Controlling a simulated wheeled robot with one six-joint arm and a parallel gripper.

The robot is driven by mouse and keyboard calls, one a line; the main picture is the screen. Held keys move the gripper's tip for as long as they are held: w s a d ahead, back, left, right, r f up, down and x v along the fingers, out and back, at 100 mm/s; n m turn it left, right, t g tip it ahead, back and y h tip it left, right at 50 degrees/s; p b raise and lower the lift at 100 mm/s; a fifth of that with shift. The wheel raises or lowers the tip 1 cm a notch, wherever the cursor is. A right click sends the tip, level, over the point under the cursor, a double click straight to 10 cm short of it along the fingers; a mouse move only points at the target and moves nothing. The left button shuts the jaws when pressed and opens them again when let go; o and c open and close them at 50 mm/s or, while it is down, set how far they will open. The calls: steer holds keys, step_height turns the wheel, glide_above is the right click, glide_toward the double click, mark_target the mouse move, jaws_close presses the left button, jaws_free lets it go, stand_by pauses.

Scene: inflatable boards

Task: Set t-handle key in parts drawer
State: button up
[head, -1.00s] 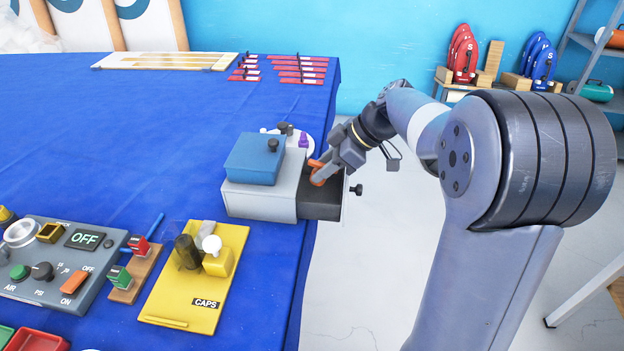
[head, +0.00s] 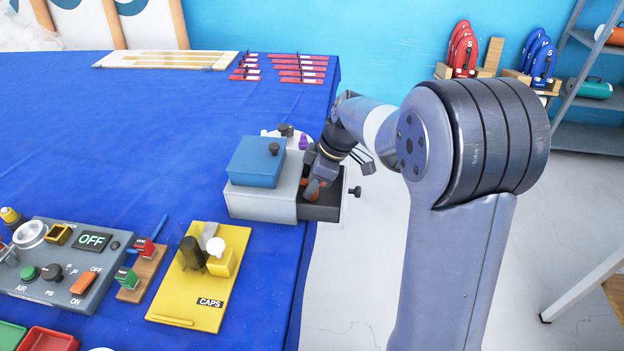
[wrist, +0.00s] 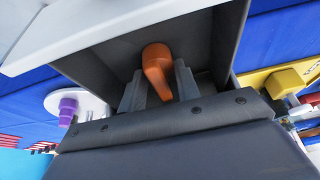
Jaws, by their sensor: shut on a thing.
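The parts drawer (head: 322,206) is pulled out from the right side of a light grey box (head: 262,202) at the table's right edge. My gripper (head: 313,186) points down into the open drawer and is shut on the orange t-handle key. The key's orange handle (wrist: 157,68) shows between the two fingers in the wrist view, inside the dark drawer walls (wrist: 228,40). The rest of the key is hidden. I cannot tell whether the key touches the drawer floor.
A blue box with a dark knob (head: 256,160) sits on top of the grey box. A white round dish with a purple piece (head: 303,142) is just behind. The drawer knob (head: 355,191) sticks out over the floor. A yellow caps board (head: 205,285) lies in front.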

steer(key=shift+f, duration=0.2)
steer(key=o, duration=1.1)
steer(key=shift+r, duration=0.1)
steer(key=v, duration=1.2)
steer(key=shift+s+r, duration=0.1)
steer(key=shift+r, duration=0.05)
steer(key=shift+o, duration=0.5)
